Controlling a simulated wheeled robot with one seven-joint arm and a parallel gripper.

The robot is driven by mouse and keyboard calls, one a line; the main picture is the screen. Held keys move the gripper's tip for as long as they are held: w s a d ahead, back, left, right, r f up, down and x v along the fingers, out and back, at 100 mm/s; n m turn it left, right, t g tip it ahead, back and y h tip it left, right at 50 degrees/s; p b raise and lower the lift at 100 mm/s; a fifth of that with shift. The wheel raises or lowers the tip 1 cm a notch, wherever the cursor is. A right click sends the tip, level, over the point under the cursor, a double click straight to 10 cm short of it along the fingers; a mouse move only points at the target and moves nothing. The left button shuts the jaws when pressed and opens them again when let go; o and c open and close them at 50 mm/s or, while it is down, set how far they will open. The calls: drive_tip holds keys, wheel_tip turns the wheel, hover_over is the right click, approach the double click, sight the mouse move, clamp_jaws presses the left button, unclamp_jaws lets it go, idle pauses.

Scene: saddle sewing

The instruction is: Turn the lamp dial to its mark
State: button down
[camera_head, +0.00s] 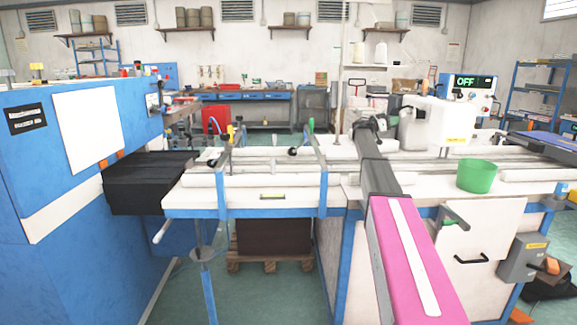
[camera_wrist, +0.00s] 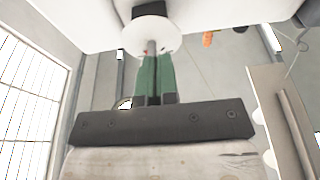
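In the wrist view a white round disc (camera_wrist: 143,33) with small red marks at its lower edge carries a narrow grey upright piece; it looks like the lamp dial (camera_wrist: 151,46). My gripper (camera_wrist: 157,58) has two green fingers, close together and pointing at the disc, with the grey piece between their tips. They look shut on it, though the contact is partly hidden. I cannot read the dial's mark. In the head view my arm reaches to the white sewing machine head (camera_head: 435,124); my fingers and the dial cannot be made out there.
A green tub (camera_head: 477,176) stands on the white worktable (camera_head: 270,204), right of my arm. Rails and clamps cross the table. A big blue cabinet (camera_head: 60,230) is at left. In the wrist view a light panel (camera_wrist: 285,120) stands close on the right.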

drive_tip(key=shift+s+d, duration=0.1)
drive_tip(key=shift+d, duration=0.35)
drive_tip(key=shift+s, duration=1.3)
drive_tip(key=shift+r, duration=0.15)
drive_tip(key=shift+s+f, duration=0.1)
drive_tip(key=shift+f, duration=0.1)
drive_tip(key=shift+s+f, duration=0.1)
drive_tip(key=shift+f, duration=0.1)
drive_tip(key=a, duration=0.6)
